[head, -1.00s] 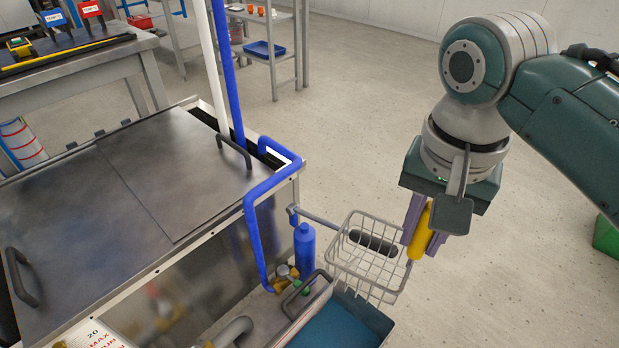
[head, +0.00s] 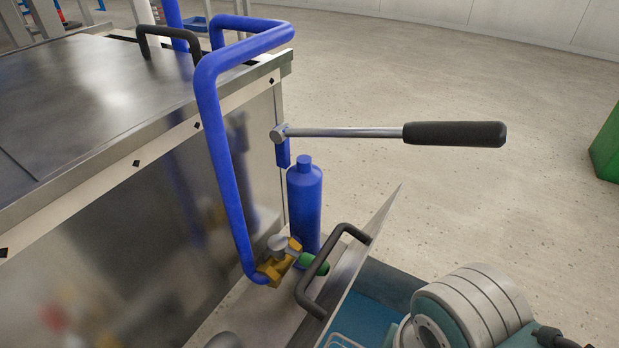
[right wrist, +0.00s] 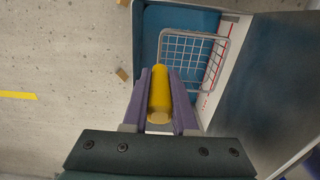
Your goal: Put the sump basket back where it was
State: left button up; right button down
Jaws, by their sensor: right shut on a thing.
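The sump basket (right wrist: 196,34) is a grey wire basket with a yellow handle (right wrist: 160,92). In the right wrist view my right gripper (right wrist: 160,75) is shut on the handle. The basket is over the blue sump opening (right wrist: 148,40), near its pale wall with red marks. I cannot tell whether it is resting on anything. In the head view the sump (head: 395,283) is at the bottom, partly behind its tilted metal lid (head: 368,246) and my right arm. Only a bit of basket wire (head: 338,339) seems to show there; the right gripper itself is hidden. My left gripper is not in view.
The lid's black handle (head: 318,282), a blue bottle-shaped cylinder (head: 304,205) and brass valve (head: 279,262) stand close to the sump. A lever with a black grip (head: 455,134) sticks out above. A steel tank (head: 130,200) fills the left.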

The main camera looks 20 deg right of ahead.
notch_tip(320, 180, down, 20)
jog(key=b, duration=1.5)
jog(key=shift+s+d+r+b, duration=0.15)
jog(key=shift+s+b, duration=0.05)
jog(key=shift+b, duration=0.1)
jog(key=c, duration=0.7)
grip_release()
jog(key=s+d+r+n+t+p, duration=0.1)
jog(key=r+n+p, duration=0.4)
jog(key=r, duration=0.9)
jog(key=s+d+r+n+t+p, duration=0.1)
jog(key=r+n+p, duration=0.4)
jog(key=r, duration=0.9)
jog(key=shift+s+d+r+n+t, duration=0.35)
jog(key=shift+d+n+t, duration=0.45)
jog(key=shift+n, duration=0.2)
